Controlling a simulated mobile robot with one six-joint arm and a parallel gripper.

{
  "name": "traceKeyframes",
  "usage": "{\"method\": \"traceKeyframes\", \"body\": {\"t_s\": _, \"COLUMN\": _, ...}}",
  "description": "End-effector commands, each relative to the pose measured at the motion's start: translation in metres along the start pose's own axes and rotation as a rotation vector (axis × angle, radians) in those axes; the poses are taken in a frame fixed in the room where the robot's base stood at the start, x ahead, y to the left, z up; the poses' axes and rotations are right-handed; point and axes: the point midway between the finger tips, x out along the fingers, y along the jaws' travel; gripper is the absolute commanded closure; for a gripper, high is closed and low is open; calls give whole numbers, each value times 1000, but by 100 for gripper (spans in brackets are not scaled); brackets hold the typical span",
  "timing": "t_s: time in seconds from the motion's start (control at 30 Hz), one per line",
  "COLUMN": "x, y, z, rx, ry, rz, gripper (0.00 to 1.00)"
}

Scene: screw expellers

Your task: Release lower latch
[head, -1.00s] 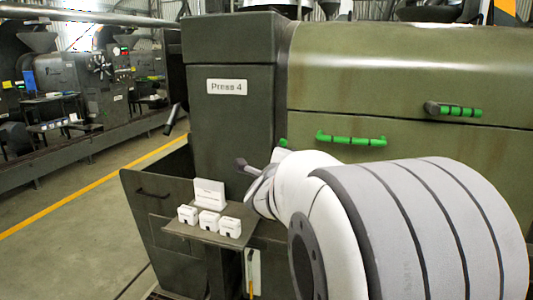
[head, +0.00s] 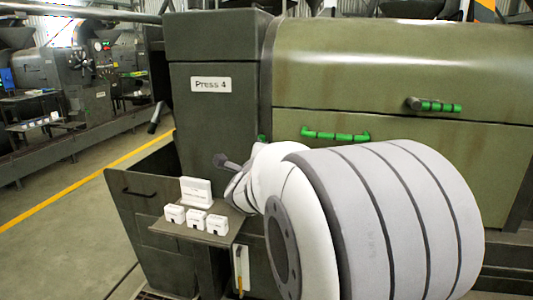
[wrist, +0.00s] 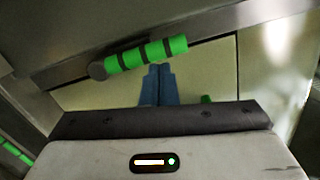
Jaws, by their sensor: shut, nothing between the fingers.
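In the wrist view, a green latch handle (wrist: 147,53) with black bands and a dark round end at its left lies across a metal edge. My gripper (wrist: 158,68) shows there as two blue fingers, shut together and empty, with tips just below the handle; I cannot tell if they touch it. In the head view, a green latch handle (head: 435,105) sits at the upper right of the olive press (head: 370,60), with a green bar handle (head: 335,134) lower and to the left. My arm hides the press below these, and the fingers are not visible there.
A small shelf (head: 194,234) with white boxes (head: 197,216) stands left of my arm. Above it is the dark cabinet marked Press 4 (head: 210,84). Open floor (head: 65,240) with a yellow line lies at the left. Another green handle (wrist: 15,152) shows at the wrist view's lower left.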

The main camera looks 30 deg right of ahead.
Motion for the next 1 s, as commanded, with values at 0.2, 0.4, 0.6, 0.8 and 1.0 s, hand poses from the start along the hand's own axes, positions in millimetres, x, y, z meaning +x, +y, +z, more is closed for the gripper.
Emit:
{"method": "traceKeyframes", "body": {"t_s": 0.2, "x": -22, "y": -1, "z": 1, "rx": 2, "ry": -4, "rz": 0, "gripper": 100}}
{"method": "traceKeyframes", "body": {"t_s": 0.4, "x": -57, "y": 0, "z": 1, "rx": 1, "ry": -4, "rz": 1, "gripper": 100}}
{"method": "traceKeyframes", "body": {"t_s": 0.6, "x": -76, "y": 0, "z": 1, "rx": 0, "ry": -3, "rz": 0, "gripper": 100}}
{"method": "traceKeyframes", "body": {"t_s": 0.8, "x": -78, "y": 0, "z": 0, "rx": 0, "ry": -1, "rz": 1, "gripper": 100}}
{"method": "traceKeyframes", "body": {"t_s": 1.0, "x": -79, "y": 0, "z": 0, "rx": 15, "ry": 3, "rz": 3, "gripper": 100}}
